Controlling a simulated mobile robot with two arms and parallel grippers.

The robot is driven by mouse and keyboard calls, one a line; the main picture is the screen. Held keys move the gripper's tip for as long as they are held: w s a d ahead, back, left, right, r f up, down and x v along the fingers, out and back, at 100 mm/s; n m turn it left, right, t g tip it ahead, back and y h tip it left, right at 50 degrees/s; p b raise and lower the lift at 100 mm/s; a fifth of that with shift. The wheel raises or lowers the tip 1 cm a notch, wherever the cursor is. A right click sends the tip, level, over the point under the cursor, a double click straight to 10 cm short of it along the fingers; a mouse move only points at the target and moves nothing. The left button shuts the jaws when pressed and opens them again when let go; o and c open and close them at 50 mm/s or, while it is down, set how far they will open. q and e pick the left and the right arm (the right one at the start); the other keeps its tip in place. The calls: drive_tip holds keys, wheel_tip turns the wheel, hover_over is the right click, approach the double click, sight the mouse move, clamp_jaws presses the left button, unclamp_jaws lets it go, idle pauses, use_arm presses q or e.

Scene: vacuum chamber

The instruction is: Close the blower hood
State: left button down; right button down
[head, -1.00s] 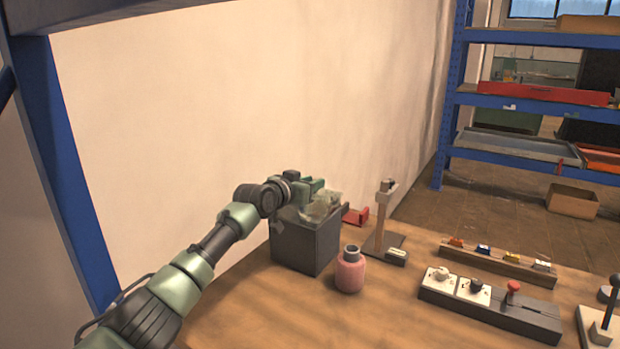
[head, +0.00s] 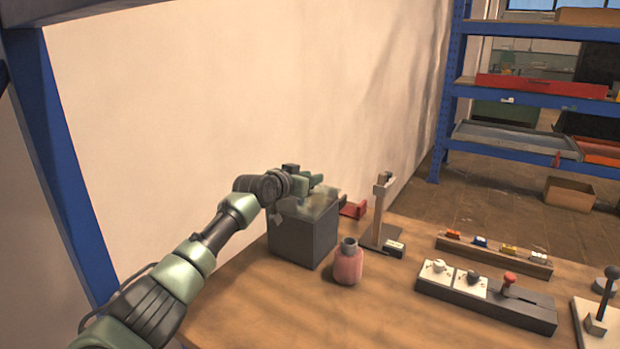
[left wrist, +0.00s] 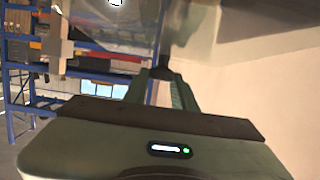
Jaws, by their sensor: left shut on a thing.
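The blower is a dark grey box (head: 300,238) on the wooden table, beside the pale wall. Its see-through hood (head: 322,205) shows at the top of the box, partly hidden by my left gripper (head: 310,182). The hood's exact angle is hard to tell. My left gripper is over the top of the box, shut on a small part of the hood. In the left wrist view, a dark knob (left wrist: 163,66) sits between the fingers, and clear hood panels (left wrist: 125,22) spread above it. My right gripper is not in view.
A pink bottle (head: 347,265) stands close to the box's front right. A stand with an upright post (head: 379,215) and a red bracket (head: 353,209) are behind it. A switch panel (head: 485,298) and a small rack (head: 493,257) lie to the right. The table front is clear.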

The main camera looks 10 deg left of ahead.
sight(296, 204)
use_arm(q)
drive_tip(key=shift+w+d+f+b, duration=0.15)
drive_tip(key=shift+f+b, duration=0.2)
drive_tip(key=shift+f, duration=0.7)
idle(0.6)
drive_tip(key=c, duration=1.2)
unclamp_jaws()
drive_tip(key=shift+r, duration=0.15)
drive_tip(key=shift+o, duration=0.2)
drive_tip(key=shift+r, duration=0.1)
drive_tip(key=shift+r, duration=0.1)
drive_tip(key=shift+s+a, duration=0.2)
drive_tip(key=shift+v, duration=3.65)
